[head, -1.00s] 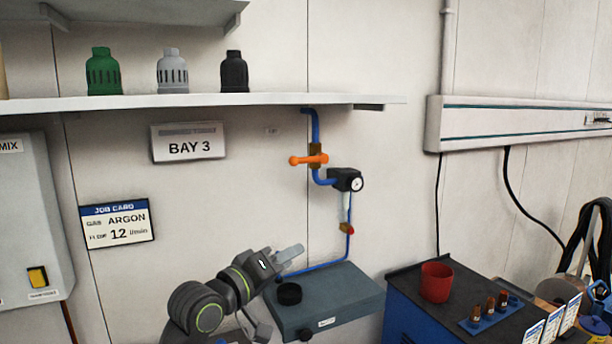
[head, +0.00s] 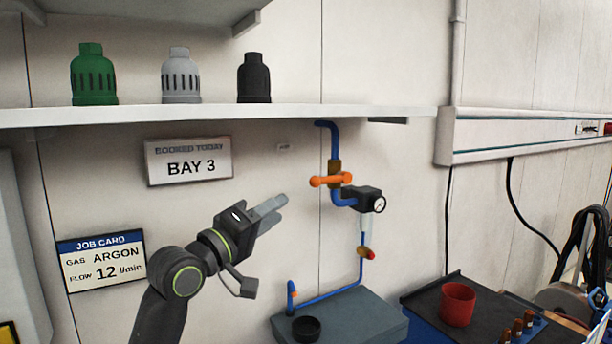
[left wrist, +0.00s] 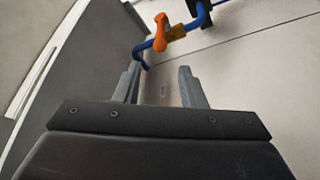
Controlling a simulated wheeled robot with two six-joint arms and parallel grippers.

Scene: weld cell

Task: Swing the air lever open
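The orange air lever (head: 331,180) sits on a brass valve (head: 334,167) in the blue air pipe (head: 335,140) on the wall. It lies crosswise to the pipe, its knob toward the left. My left gripper (head: 277,208) is left of the lever and a little below it in the head view, apart from it. In the left wrist view, the fingers (left wrist: 160,88) are spread with nothing between them, and the lever (left wrist: 161,33) shows beyond their tips. My right gripper is in neither view.
A shelf (head: 220,115) with several gas caps runs above the valve. A regulator with a gauge (head: 369,200) hangs right of the lever. Below is a grey box (head: 370,315) with a black ring on it. A red cup (head: 458,303) stands on the bench at right.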

